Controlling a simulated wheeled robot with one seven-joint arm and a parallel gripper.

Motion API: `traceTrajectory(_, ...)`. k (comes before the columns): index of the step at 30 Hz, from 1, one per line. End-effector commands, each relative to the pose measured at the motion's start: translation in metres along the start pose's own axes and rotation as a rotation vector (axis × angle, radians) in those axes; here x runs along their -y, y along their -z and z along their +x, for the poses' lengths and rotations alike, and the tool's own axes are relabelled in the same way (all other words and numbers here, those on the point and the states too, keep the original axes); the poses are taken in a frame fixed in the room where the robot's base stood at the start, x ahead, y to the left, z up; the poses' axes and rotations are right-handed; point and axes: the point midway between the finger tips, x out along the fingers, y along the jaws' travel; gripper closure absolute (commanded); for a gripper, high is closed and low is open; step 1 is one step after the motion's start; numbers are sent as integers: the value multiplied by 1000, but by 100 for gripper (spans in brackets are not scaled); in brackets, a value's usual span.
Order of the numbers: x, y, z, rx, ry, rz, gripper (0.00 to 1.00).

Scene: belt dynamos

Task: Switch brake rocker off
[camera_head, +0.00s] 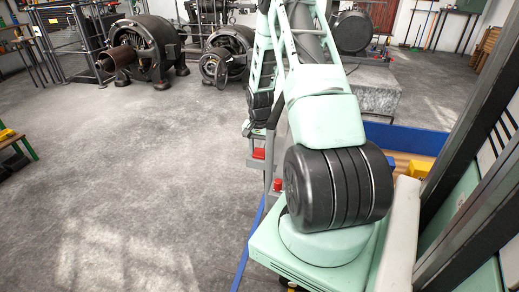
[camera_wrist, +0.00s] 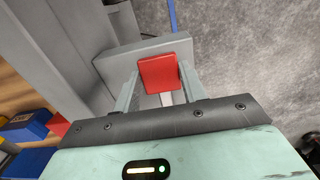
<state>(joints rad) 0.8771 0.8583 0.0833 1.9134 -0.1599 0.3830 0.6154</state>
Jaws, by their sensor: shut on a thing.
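A red rocker (camera_wrist: 158,73) sits on a grey box (camera_wrist: 120,60) in the upper middle of the wrist view. My gripper (camera_wrist: 159,82) has one finger on each side of the rocker and is shut on it. No label shows, so I cannot read whether it is the brake rocker or which way it is set. In the head view, two small red parts show beside my arm, one upper (camera_head: 259,153) and one lower (camera_head: 277,184). I cannot tell which one my gripper holds there.
A blue box (camera_wrist: 25,127) and another red part (camera_wrist: 57,126) are at the left of the wrist view. Dark dynamos (camera_head: 150,50) stand at the back. Dark posts rise at the right. The grey floor (camera_head: 130,170) at the left is clear.

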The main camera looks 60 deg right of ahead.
Motion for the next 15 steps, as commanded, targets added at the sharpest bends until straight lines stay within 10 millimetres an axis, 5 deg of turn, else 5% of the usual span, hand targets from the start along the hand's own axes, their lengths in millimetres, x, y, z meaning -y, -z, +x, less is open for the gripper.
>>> traceTrajectory(15, -1, 10, -20, 348, -1, 3, 99)
